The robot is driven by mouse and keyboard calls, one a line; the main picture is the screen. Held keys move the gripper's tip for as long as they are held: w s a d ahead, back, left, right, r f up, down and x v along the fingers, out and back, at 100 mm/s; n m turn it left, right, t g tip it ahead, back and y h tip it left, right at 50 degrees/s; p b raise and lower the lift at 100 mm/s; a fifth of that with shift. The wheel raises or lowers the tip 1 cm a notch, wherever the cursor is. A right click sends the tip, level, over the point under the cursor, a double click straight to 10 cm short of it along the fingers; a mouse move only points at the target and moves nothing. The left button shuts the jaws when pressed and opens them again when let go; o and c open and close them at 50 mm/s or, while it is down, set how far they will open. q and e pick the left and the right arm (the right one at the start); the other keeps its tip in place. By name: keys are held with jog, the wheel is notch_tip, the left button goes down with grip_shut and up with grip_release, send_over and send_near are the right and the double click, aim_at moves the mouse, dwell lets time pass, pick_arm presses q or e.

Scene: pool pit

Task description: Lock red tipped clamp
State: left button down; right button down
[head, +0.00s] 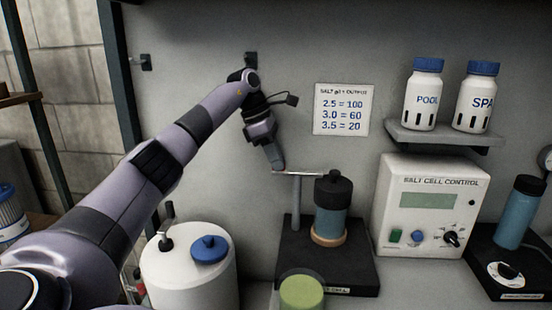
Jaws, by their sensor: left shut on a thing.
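My left gripper (278,166) reaches down from the upper left, its fingertips at the left end of a thin metal bar (301,172). It is shut on that bar end. The bar runs level across the top of an upright grey post (296,203) on a dark base (352,272). Its right end meets the black cap of a blue cylinder (331,215), which stands in a tan ring on the same base. The bar seems to be the clamp, but I cannot make out a red tip. My right gripper is not in view.
A white tank (190,278) with a blue cap stands at the lower left. A green-topped round thing (301,291) is in front of the base. The salt cell control box (428,208) stands to the right, below a shelf (443,137) with two white bottles.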

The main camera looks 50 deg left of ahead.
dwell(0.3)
pick_arm(q)
jog(key=c, duration=1.1)
grip_release()
jog(key=shift+r, duration=0.1)
jog(key=shift+a+r, duration=0.15)
jog(key=shift+r, duration=0.1)
jog(key=s+a, duration=0.2)
jog(key=a, duration=0.1)
jog(key=s+a, duration=0.3)
jog(key=s+a+b, duration=0.1)
jog(key=s+a, duration=0.2)
jog(key=shift+a+r, duration=0.2)
jog(key=shift+r, duration=0.05)
